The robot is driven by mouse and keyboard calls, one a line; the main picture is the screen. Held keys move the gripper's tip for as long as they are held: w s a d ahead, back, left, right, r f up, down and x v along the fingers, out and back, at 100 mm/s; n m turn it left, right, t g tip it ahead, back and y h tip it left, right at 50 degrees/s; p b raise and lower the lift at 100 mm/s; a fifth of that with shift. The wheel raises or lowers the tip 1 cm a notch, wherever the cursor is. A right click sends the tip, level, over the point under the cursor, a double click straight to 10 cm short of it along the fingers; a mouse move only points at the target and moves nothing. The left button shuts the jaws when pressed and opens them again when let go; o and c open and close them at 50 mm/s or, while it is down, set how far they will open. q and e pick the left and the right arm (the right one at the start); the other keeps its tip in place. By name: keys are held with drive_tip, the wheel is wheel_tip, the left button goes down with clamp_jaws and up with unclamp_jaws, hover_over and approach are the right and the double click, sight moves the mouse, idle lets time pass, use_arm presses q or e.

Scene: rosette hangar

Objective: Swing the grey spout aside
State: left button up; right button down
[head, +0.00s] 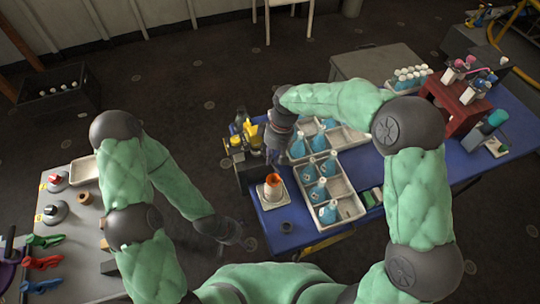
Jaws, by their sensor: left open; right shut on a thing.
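My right gripper (274,156) is at the left end of the blue table (390,176), beside a small yellow and dark machine (248,133). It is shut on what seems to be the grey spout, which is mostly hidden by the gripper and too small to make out. A white holder (268,201) with an orange funnel-like piece (273,181) stands just below the gripper in the picture. My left gripper (243,241) is open and empty, low over the dark floor between the two tables.
Divided trays (346,207) of blue bottles stand right of the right gripper. A red stand (460,104) with small bottles is further right. The grey table (80,237) at left carries coloured clamps and knobs. Dark floor between the tables is clear.

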drive_tip(key=w+d+n+g+h+p, duration=0.1)
drive_tip(key=w+d+n+h+p, duration=0.1)
drive_tip(key=w+n+p, duration=0.4)
drive_tip(key=shift+w+d+n, duration=0.2)
drive_tip(key=shift+n, duration=1.8)
drive_tip(key=c, duration=1.2)
unclamp_jaws()
drive_tip(key=v, duration=1.2)
